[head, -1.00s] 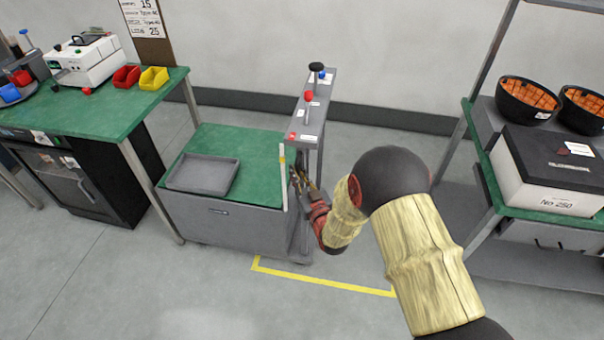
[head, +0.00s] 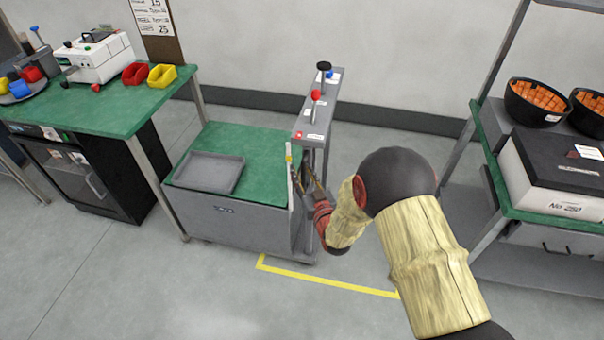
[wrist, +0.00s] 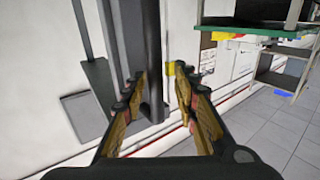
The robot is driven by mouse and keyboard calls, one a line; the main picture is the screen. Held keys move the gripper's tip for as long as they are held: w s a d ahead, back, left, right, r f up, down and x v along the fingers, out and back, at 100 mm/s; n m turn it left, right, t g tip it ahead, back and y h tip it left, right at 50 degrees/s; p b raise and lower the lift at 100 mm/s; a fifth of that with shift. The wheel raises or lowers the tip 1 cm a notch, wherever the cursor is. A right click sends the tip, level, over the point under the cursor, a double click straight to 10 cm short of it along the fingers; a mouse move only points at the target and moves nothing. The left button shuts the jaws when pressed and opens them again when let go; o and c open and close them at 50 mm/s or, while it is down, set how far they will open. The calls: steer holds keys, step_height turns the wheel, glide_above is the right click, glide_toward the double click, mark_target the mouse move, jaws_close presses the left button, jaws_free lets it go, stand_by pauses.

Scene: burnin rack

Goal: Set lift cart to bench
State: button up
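The lift cart (head: 226,222) is a grey box with a green top, close against the right end of the green-topped bench (head: 120,112). A grey tray (head: 208,172) lies on the cart's top. A grey column (head: 318,133) at the cart's right side carries a lever with a red knob (head: 316,95) and one with a black knob (head: 324,66). My gripper (head: 304,178) is beside this column, low on its near side. In the wrist view my gripper (wrist: 162,76) has its fingers apart, with a dark post between or just beyond them. I cannot tell whether they touch it.
Yellow floor tape (head: 325,281) marks an area in front of and right of the cart. A shelf rack (head: 495,220) on the right holds black bowls (head: 538,100) and a black-lidded white box (head: 560,170). The grey floor in front is clear.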

steer(key=v, duration=1.2)
stand_by(0.4)
